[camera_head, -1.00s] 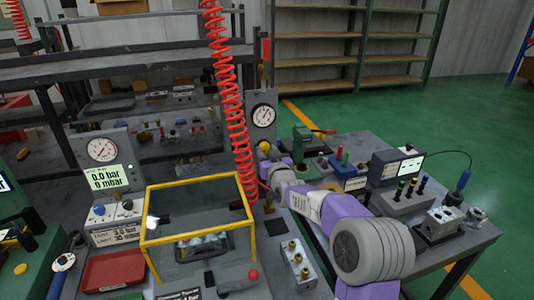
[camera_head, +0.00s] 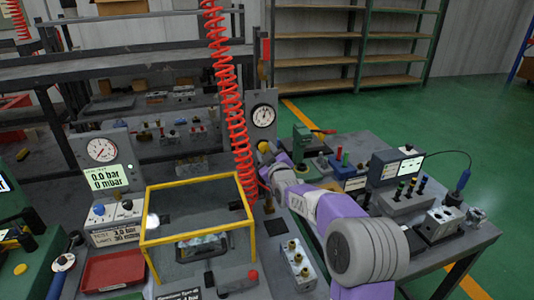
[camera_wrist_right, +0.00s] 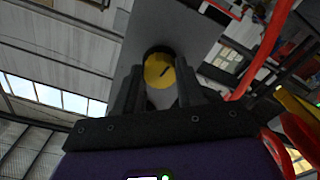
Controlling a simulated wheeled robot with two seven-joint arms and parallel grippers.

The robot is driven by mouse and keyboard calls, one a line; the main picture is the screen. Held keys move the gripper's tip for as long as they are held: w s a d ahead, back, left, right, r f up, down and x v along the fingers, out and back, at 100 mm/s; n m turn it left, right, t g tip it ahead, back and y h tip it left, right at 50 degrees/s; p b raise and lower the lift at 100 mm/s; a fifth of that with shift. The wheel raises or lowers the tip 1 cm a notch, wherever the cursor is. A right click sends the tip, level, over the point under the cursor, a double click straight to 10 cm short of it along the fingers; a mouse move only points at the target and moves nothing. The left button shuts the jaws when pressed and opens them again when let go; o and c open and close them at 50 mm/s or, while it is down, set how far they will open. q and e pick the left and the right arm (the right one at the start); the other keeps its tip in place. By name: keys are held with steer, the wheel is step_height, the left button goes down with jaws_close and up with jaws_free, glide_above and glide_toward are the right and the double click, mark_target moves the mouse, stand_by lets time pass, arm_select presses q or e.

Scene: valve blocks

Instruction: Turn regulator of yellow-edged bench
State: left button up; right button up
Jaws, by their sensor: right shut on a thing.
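The yellow-edged bench has a clear box with a yellow frame (camera_head: 193,184). Behind it stands a grey panel (camera_head: 251,125) with a round white gauge (camera_head: 263,115). The regulator is a yellow round knob (camera_head: 264,147) low on this panel, partly hidden by my right gripper. The knob (camera_wrist_right: 158,70) also shows in the right wrist view, with a dark slanted mark on its face. My right gripper (camera_wrist_right: 159,88) is shut on the knob, one finger on each side. My left gripper is not in view.
A red coiled hose (camera_head: 231,100) hangs close to the left of the panel. A side table with a small screen device (camera_head: 398,166) and metal valve blocks (camera_head: 440,222) stands to the right. A red tray (camera_head: 112,269) lies at the left. Open green floor lies beyond.

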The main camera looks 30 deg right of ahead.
steer(key=n, duration=0.5)
steer(key=shift+n, duration=0.3)
steer(key=n, duration=0.5)
steer(key=shift+n, duration=0.3)
steer(key=o, duration=1)
steer(key=shift+r, duration=0.1)
steer(key=shift+o, duration=0.2)
steer(key=p+v, duration=0.1)
steer(key=v, duration=0.6)
steer(key=shift+s, duration=0.3)
